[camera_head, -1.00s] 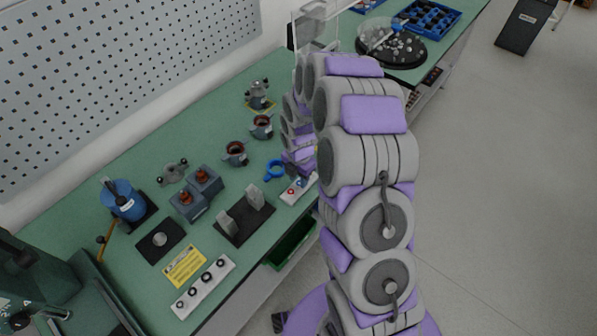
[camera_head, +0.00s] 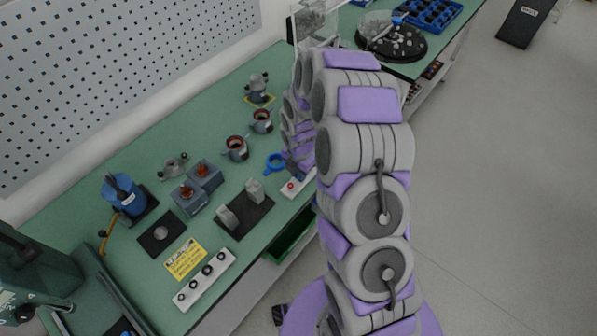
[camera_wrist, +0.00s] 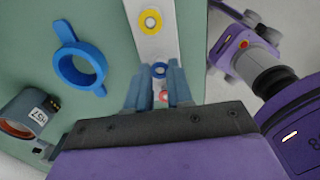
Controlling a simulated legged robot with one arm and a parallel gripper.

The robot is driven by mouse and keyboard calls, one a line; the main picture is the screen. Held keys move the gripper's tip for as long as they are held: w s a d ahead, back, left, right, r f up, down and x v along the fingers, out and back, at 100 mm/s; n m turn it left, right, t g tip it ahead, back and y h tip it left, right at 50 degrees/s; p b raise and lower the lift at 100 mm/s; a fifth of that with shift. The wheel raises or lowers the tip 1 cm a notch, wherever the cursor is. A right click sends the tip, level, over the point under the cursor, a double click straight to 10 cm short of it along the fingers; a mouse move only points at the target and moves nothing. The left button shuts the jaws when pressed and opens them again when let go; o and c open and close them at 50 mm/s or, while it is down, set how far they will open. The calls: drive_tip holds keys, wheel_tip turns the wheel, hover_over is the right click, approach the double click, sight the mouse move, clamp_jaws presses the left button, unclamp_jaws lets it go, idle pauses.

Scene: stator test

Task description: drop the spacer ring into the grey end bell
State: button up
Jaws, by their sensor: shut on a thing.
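A small blue ring (camera_wrist: 160,69) shows between the fingertips of my gripper (camera_wrist: 159,75) in the wrist view; the jaws are shut on it. It is over a white strip (camera_wrist: 178,30), and I cannot tell whether it is clear of it. A yellow ring (camera_wrist: 150,22) and a red ring (camera_wrist: 163,97) are also on the strip. In the head view my arm hides the gripper; the strip's near end (camera_head: 291,192) shows beside the arm. A flat grey two-eared part, which looks like the grey end bell (camera_head: 174,167), lies on the green bench, left of my arm.
A blue two-eared ring part (camera_wrist: 80,66) lies left of the strip. Copper-wound stators (camera_head: 237,149) stand behind it on the bench. A black pad (camera_head: 243,216) with two upright grey pieces is nearer. A blue pot (camera_head: 124,194) stands at left. Open green bench lies at the back.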

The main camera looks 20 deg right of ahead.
drive_tip(key=shift+r, duration=0.1)
idle(0.4)
drive_tip(key=shift+r+p, duration=0.95)
drive_tip(key=shift+r, duration=0.45)
